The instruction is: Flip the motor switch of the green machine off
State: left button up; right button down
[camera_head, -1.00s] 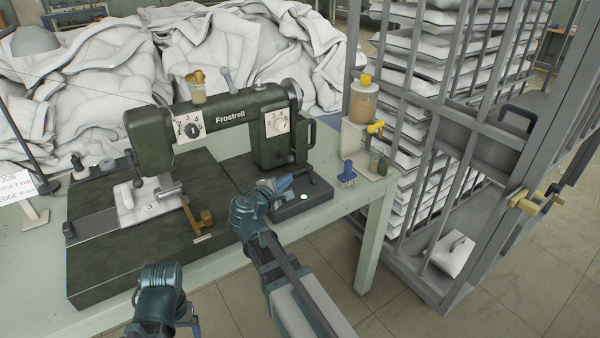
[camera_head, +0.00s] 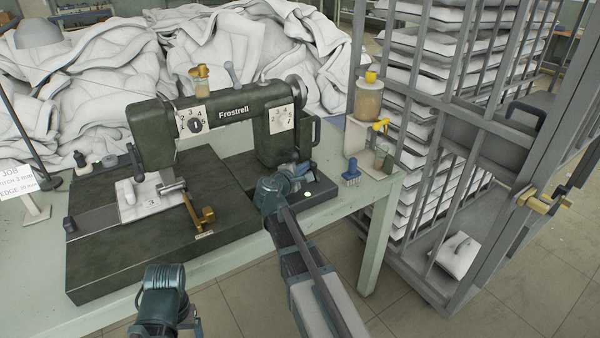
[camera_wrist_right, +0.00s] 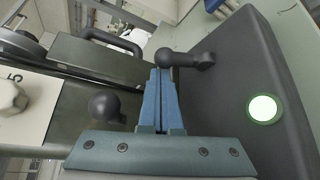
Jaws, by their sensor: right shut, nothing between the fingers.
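The green machine (camera_head: 155,140), marked Frostrell, stands on the bench. At its right end is a dark switch box (camera_wrist_right: 235,90) with a lit, pale green-rimmed lamp (camera_wrist_right: 262,108), which also shows in the head view (camera_head: 308,194). A ball-ended lever (camera_wrist_right: 190,59) sticks out of the box towards the left in the wrist view. My right gripper (camera_wrist_right: 160,72) is shut and empty, its blue fingertips right by the lever's ball; I cannot tell whether they touch. In the head view my right gripper (camera_head: 300,170) hides the lever. My left arm shows at the bottom, its fingers out of view.
A second dark ball knob (camera_wrist_right: 104,107) and a dark handle (camera_wrist_right: 115,40) are left of my fingers. A blue brush (camera_head: 351,172) and an amber jar (camera_head: 368,100) stand on the bench's right end. A barred grey cage (camera_head: 440,150) is beyond.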

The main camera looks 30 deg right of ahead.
aim_at(313, 166)
jog(key=shift+s+d+r+p, duration=0.15)
jog(key=shift+s+r+p, duration=0.15)
jog(key=shift+s, duration=0.25)
dwell(0.9)
jog(key=shift+s+f+m+t+b, duration=0.1)
jog(key=shift+s+m+t+b, duration=0.25)
jog(key=shift+b, duration=0.15)
jog(key=s+m+t+h+b, duration=0.1)
jog(key=m+b, duration=0.1)
jog(key=b, duration=0.1)
jog(key=shift+s+h, duration=0.2)
jog(key=shift+h, duration=0.1)
jog(key=shift+s+d+r+m+t, duration=0.1)
jog(key=shift+s+r+m+t, duration=0.15)
jog(key=shift+s, duration=0.4)
jog(key=shift+f, duration=0.1)
